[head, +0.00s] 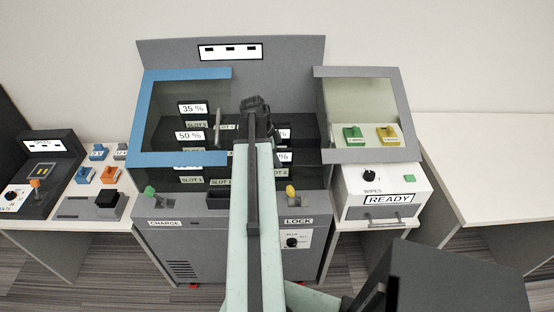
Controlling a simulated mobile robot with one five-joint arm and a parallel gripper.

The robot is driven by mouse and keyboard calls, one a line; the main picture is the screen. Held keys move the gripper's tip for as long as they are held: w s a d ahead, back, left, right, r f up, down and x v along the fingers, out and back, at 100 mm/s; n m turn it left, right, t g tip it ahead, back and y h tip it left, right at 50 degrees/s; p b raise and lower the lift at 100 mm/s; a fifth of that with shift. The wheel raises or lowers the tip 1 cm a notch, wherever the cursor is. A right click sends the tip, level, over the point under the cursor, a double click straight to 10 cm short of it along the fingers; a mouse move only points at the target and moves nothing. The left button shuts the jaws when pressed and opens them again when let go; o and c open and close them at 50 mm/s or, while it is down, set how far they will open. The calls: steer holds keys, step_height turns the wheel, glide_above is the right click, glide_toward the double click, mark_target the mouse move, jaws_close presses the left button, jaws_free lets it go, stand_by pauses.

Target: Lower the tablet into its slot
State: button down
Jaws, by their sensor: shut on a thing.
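My gripper (256,104) is dark and reaches over the charging cabinet (170,213), in front of its grey back panel. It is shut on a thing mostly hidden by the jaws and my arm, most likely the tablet. I cannot make out the tablet's outline. Below and left of the gripper are dark slot rows with white labels, one reading 35 % (193,108) and one 50 % (189,136). My arm covers the middle of the rows, so the slot under the gripper cannot be seen. I cannot tell the gap between gripper and slots.
A blue-framed clear panel (190,74) covers the left slots, with an upright handle (218,128) near my gripper. A grey-framed panel (362,72) stands at the right, above a white box labelled READY (388,198). A bench with switches is at the left. The white table (490,160) at right is bare.

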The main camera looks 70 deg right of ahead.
steer(key=shift+f+b, duration=1.35)
steer(key=shift+f, duration=0.05)
steer(key=c, duration=1.3)
jaws_free()
steer(key=shift+o, duration=0.2)
steer(key=shift+r, duration=0.15)
steer(key=p+v, duration=0.7)
steer(key=v, duration=0.1)
steer(key=shift+a+p, duration=0.1)
steer(key=shift+p, duration=0.3)
steer(key=shift+f, duration=0.2)
